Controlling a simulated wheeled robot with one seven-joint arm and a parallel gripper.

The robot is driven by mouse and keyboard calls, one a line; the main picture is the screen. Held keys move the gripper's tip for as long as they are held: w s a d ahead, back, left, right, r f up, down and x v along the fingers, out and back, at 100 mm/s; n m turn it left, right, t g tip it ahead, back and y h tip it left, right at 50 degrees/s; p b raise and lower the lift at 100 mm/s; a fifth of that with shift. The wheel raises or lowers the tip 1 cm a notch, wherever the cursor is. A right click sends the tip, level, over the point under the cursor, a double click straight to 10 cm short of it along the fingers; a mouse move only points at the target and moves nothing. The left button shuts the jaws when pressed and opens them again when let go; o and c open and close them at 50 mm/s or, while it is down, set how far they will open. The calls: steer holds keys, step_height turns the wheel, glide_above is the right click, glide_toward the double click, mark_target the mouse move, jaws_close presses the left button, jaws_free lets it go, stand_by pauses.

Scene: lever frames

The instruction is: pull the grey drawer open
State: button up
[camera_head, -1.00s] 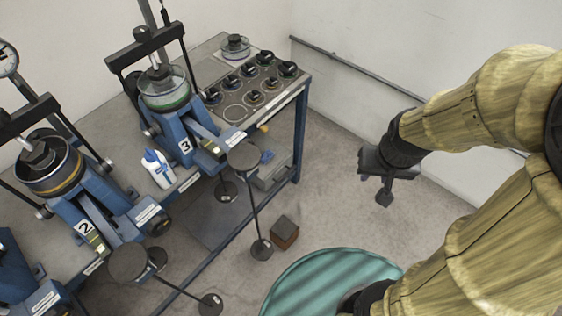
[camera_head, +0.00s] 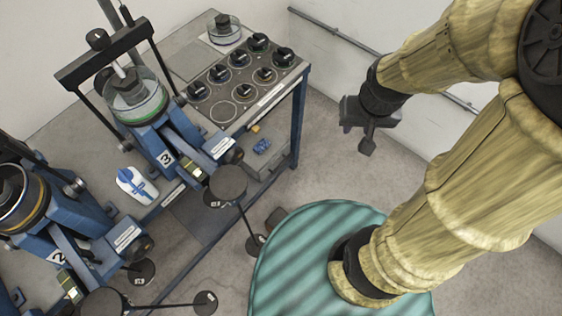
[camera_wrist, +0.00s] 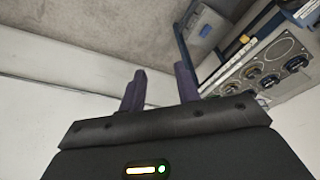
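The grey drawer (camera_head: 268,166) appears as a light grey box under the right end of the blue-framed bench, with small blue and orange items by it. It also shows in the wrist view (camera_wrist: 205,32), beyond and to the right of my fingers. I cannot tell how far open it is. My gripper (camera_head: 366,146) hangs in the air to the right of the bench, well apart from the drawer. In the wrist view its two dark fingers (camera_wrist: 160,88) stand apart with nothing between them.
Lever arms with hanging discs (camera_head: 228,183) jut out in front of the drawer. A wall with a rail (camera_head: 335,36) stands behind. Floor between gripper and bench is clear.

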steer(key=shift+s, duration=0.1)
steer(key=w+a+f+m+b, duration=0.2)
steer(key=w+a+f+b, duration=0.3)
steer(key=f+b, duration=1.1)
steer(key=w+a+f+m+y+b, duration=0.1)
steer(key=w+a+f+m+b, duration=0.2)
steer(key=w+f+b, duration=0.9)
steer(key=w+a+f+m+g+b, duration=0.1)
steer(key=w+a+f+b, duration=0.6)
steer(key=f+b, duration=1.5)
step_height(320, 180, down, 9)
steer(key=shift+w+r+m+y, duration=0.1)
steer(key=shift+w+m+y, duration=0.3)
steer(key=shift+w+m, duration=0.35)
steer(key=shift+a+f, duration=0.1)
steer(key=shift+f, duration=0.1)
steer(key=b+x, duration=0.4)
steer(key=x, duration=0.4)
steer(key=b+x, duration=0.5)
steer(key=x, duration=0.4)
steer(key=shift+s+f, duration=0.15)
steer(key=shift+s, duration=0.1)
